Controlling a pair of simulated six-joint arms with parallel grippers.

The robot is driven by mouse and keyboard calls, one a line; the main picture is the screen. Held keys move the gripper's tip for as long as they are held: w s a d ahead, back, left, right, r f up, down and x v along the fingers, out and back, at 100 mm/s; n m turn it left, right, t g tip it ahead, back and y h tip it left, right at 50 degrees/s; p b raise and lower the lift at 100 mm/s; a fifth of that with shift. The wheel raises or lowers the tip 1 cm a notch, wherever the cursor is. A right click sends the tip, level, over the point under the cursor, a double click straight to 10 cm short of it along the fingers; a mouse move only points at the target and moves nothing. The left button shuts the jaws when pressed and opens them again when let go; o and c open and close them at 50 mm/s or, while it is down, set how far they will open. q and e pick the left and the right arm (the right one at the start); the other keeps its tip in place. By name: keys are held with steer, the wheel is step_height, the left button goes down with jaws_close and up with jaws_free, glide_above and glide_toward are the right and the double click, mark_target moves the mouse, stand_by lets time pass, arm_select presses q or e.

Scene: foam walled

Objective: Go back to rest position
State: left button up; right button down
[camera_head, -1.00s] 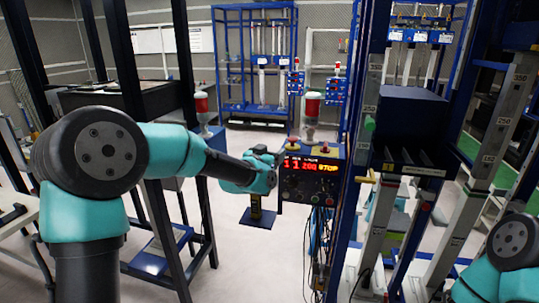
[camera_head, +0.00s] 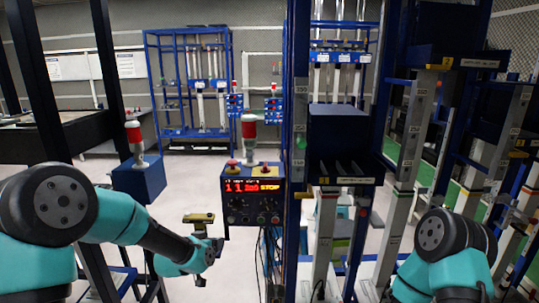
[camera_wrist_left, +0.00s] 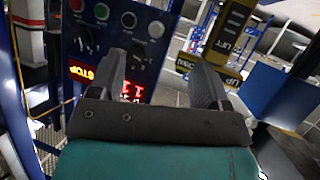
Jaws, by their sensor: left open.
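My left arm reaches in from the left in the head view. Its gripper (camera_head: 213,245) is low, in front of and below-left of the control box (camera_head: 252,197) with a lit red and yellow display. In the left wrist view its two dark fingers (camera_wrist_left: 160,76) are spread apart with nothing between them. The control box (camera_wrist_left: 112,40) shows behind the fingers, its display reading STOP. My right arm is at the lower right of the head view, bent; its gripper is hidden or out of frame.
A yellow-and-black piece marked LIFT (camera_wrist_left: 229,32) is close to the right finger in the wrist view. A blue post (camera_head: 297,130) and rack stand right of the box. A blue stand with a red-topped unit (camera_head: 134,132) is behind left. Floor shows between.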

arm_select(q)
steer(key=s+a+f+n+g, duration=0.1)
steer(key=s+f+g, duration=0.1)
steer(key=s+f, duration=0.35)
steer(key=s+f+g, duration=0.2)
steer(key=s+f, duration=0.1)
steer(key=f, duration=0.6)
steer(key=s+f+n+g, duration=0.1)
steer(key=s+f+g, duration=0.3)
steer(key=s+f, duration=0.3)
steer(key=s+f+n+g, duration=0.1)
steer(key=s+f+g, duration=0.2)
steer(key=s+f, duration=0.5)
steer(key=s, duration=0.9)
steer(key=shift+a+f+n+g, duration=0.2)
steer(key=shift+a+n+g, duration=0.1)
steer(key=shift+g, duration=0.1)
